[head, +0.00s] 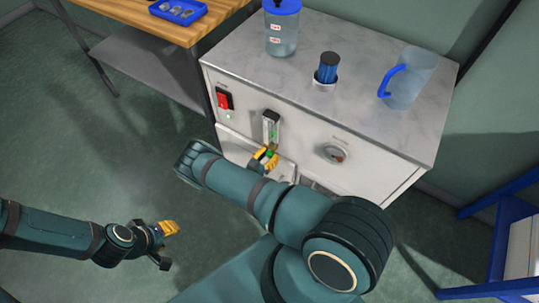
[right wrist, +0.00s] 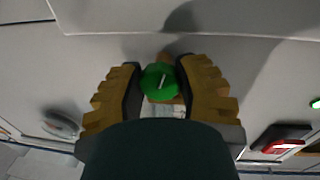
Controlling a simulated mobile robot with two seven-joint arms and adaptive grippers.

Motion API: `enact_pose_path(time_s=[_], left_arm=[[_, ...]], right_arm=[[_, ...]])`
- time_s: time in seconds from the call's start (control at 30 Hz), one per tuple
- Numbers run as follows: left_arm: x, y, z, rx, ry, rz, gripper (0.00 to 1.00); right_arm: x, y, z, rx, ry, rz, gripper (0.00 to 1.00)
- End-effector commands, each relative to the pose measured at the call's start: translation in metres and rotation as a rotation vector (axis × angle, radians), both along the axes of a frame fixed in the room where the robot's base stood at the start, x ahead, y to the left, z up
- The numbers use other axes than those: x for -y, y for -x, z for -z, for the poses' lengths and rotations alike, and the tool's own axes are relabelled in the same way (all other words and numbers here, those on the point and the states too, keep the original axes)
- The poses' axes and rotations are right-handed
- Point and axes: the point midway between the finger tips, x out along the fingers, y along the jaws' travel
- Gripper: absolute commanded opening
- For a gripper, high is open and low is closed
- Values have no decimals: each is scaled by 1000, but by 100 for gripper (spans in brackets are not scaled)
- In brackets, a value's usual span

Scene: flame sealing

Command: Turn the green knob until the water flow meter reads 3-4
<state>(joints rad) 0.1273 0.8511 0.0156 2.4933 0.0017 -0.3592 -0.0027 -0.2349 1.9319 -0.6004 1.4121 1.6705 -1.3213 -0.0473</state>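The green knob (right wrist: 158,82) sits between the two yellow fingers of my right gripper (right wrist: 158,76) in the right wrist view. It fills the gap, and the fingers look shut on its sides. A white pointer line shows on its face. In the head view my right gripper (head: 265,158) is at the front panel of the metal cabinet, just below the water flow meter (head: 271,125). The meter is a narrow upright tube; its reading is too small to tell. My left gripper (head: 165,245) is empty, with its fingers apart, low at the left.
The cabinet (head: 365,55) carries a blue-lidded bottle (head: 282,35), a blue cap fitting (head: 327,68) and a clear jug (head: 408,78). A red switch (head: 224,99) and a round gauge (head: 334,153) flank the meter. A wooden table (head: 205,25) stands at the left.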

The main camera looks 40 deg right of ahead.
Motion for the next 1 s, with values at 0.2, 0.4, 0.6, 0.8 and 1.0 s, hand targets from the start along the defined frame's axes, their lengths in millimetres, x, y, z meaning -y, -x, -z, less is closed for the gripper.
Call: enact_pose_path(time_s=[0.2,0.4,0.6,0.8,1.0], left_arm=[[0,0,0,0,0,0,41],[0,0,0,0,0,0,41],[0,0,0,0,0,0,41],[0,0,0,0,0,0,41],[0,0,0,0,0,0,41]], right_arm=[[0,0,0,54,-24,2,0],[0,0,0,186,-79,1,0],[0,0,0,230,-97,0,0],[0,0,1,229,-97,-1,0],[0,0,0,229,-96,-1,68]])
